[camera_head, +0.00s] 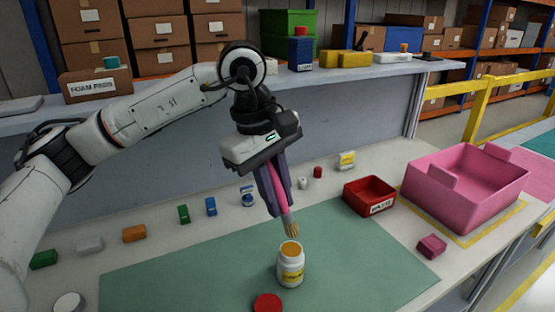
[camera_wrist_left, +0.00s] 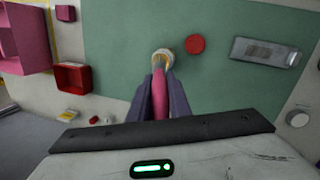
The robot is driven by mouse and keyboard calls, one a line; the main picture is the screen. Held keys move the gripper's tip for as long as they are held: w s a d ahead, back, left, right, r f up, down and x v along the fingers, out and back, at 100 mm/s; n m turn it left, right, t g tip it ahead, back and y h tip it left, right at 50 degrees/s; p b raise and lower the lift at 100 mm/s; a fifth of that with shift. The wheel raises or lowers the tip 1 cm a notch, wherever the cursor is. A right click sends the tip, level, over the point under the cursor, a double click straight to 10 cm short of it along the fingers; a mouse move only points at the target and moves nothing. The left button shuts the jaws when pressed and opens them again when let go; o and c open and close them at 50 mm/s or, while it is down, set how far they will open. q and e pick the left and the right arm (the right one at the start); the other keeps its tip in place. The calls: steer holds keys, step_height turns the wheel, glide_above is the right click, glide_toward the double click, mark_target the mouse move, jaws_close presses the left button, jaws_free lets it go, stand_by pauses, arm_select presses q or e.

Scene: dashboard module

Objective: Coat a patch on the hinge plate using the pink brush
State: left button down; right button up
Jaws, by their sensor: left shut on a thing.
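My left gripper (camera_head: 279,203) is shut on the pink brush (camera_head: 276,186), whose tan bristles point down. The bristles are just above the mouth of an open white jar (camera_head: 291,272) with yellow-orange contents. They look clear of the rim. In the left wrist view the brush's pink handle (camera_wrist_left: 160,92) lies between the fingers (camera_wrist_left: 162,82), and the jar (camera_wrist_left: 163,56) shows just beyond them. The hinge plate (camera_wrist_left: 267,51) appears there as a grey metal plate lying on the green mat, right of the jar. It is out of the head view. My right gripper is not in view.
A red lid (camera_head: 268,303) lies on the green mat (camera_head: 190,275) near the jar. A red bin (camera_head: 370,196) and a large pink bin (camera_head: 437,190) stand at right. Several small coloured blocks line the back of the table, below a raised shelf (camera_head: 200,92).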

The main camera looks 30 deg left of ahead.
arm_select(q)
steer(key=shift+n, duration=0.9)
steer(key=f, duration=0.1)
steer(key=f+b, duration=0.1)
steer(key=f, duration=0.1)
steer(key=w+a+f+b, duration=0.1)
steer(key=f, duration=0.1)
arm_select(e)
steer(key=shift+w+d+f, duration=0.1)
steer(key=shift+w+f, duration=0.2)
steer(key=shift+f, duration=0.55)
arm_select(q)
steer(key=shift+f+b, duration=0.7)
steer(key=shift+b, duration=0.25)
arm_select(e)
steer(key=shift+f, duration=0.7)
arm_select(q)
steer(key=shift+r, duration=0.15)
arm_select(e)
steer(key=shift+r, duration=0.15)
arm_select(q)
steer(key=w+d+p+v, duration=0.1)
steer(key=p+v, duration=0.3)
steer(key=v, duration=0.2)
steer(key=shift+r, duration=0.5)
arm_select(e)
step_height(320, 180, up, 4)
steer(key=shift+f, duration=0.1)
